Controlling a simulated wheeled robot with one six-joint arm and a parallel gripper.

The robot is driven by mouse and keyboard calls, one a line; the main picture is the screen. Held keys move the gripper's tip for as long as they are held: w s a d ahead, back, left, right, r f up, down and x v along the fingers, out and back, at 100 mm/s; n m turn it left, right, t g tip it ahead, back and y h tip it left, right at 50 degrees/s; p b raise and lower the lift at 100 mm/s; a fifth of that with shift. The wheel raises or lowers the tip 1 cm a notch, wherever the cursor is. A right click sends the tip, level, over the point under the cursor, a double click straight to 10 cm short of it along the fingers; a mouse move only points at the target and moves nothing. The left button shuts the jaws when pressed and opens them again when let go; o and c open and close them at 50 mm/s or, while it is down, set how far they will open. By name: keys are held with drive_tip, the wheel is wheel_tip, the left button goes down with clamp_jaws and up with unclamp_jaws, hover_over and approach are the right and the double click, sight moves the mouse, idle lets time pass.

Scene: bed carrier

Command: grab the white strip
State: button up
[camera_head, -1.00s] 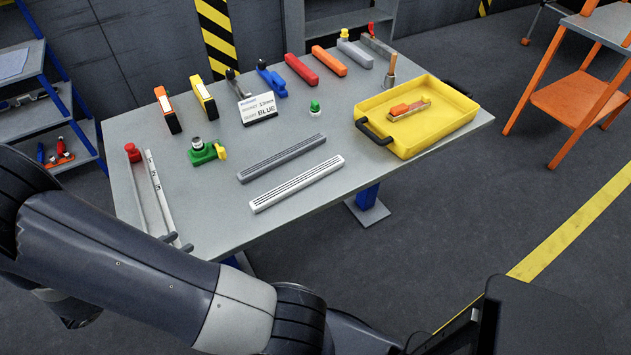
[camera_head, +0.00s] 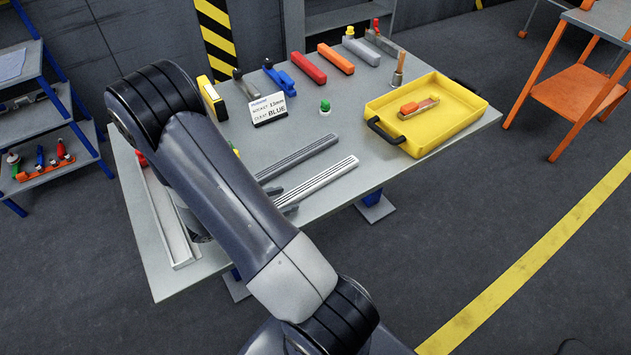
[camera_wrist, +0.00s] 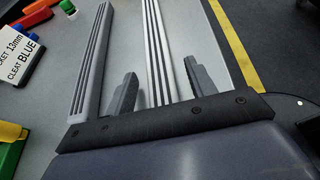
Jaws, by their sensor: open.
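The white strip (camera_head: 328,174) is a long grooved bar lying flat on the grey table (camera_head: 335,215), beside a similar darker grey strip (camera_head: 300,157). In the wrist view the white strip (camera_wrist: 157,40) runs lengthwise between the two fingers of my gripper (camera_wrist: 161,72), which are open with one on each side. The grey strip (camera_wrist: 92,62) lies left of the left finger. I see no finger closed on the strip; the height of the fingers over the table cannot be told. In the head view my arm hides most of the gripper and the strip's near end.
A yellow tray (camera_head: 440,140) holding an orange-handled brush stands at the table's right. A label card (camera_head: 267,108) and several coloured tools stand along the back. The table right of the white strip is clear.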

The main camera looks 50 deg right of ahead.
drive_tip(key=shift+s+d+f, duration=0.1)
drive_tip(key=shift+d+f, duration=0.1)
drive_tip(key=shift+d, duration=0.25)
clamp_jaws()
idle(0.3)
